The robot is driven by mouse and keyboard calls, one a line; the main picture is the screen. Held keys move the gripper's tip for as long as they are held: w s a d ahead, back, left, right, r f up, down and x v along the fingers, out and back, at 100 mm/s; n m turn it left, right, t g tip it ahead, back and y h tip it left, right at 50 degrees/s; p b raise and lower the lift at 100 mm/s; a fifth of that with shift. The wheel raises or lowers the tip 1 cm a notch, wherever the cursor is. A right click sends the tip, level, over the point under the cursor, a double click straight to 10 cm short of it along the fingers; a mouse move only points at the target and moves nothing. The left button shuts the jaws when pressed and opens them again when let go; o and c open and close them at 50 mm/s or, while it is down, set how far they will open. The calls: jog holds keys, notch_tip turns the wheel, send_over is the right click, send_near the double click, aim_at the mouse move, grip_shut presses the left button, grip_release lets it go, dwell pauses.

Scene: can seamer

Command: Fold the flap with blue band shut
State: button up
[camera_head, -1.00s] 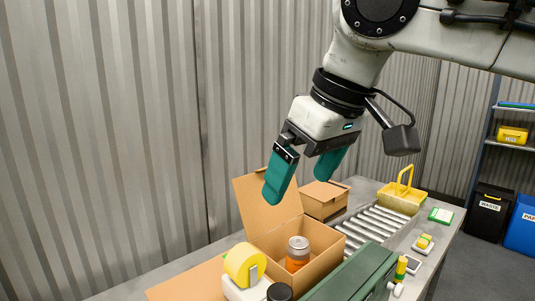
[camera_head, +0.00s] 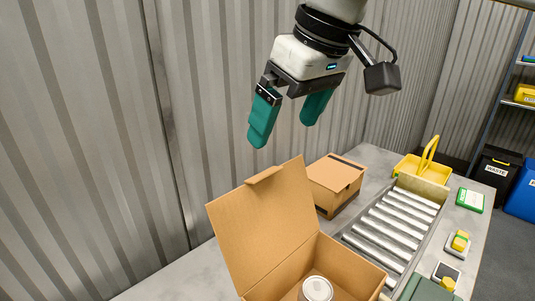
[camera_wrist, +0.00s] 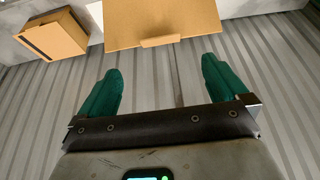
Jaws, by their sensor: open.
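An open cardboard box (camera_head: 340,260) stands on the bench at the bottom of the head view. Its tall flap (camera_head: 262,220) stands up, leaning back, with a small tab on its top edge. This flap also shows at the top of the wrist view (camera_wrist: 160,18). I see no blue band on any visible part; the near side of the box is out of frame. A can (camera_head: 316,289) stands inside the box. My gripper (camera_head: 284,130) is open and empty, above and behind the raised flap, apart from it. Its green fingers also show in the wrist view (camera_wrist: 162,70).
A closed carton (camera_head: 334,178) stands behind the box, left of a roller conveyor (camera_head: 390,228). A yellow basket (camera_head: 424,168) is at the conveyor's far end. Small items, including a yellow one (camera_head: 460,241), lie at the right. A corrugated wall (camera_head: 100,150) rises behind the bench.

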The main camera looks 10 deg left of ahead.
aim_at(266, 173)
jog(key=p+x, duration=0.1)
jog(key=x, duration=0.8)
jog(key=shift+f, duration=0.35)
jog(key=shift+c, duration=0.2)
jog(key=c, duration=1.5)
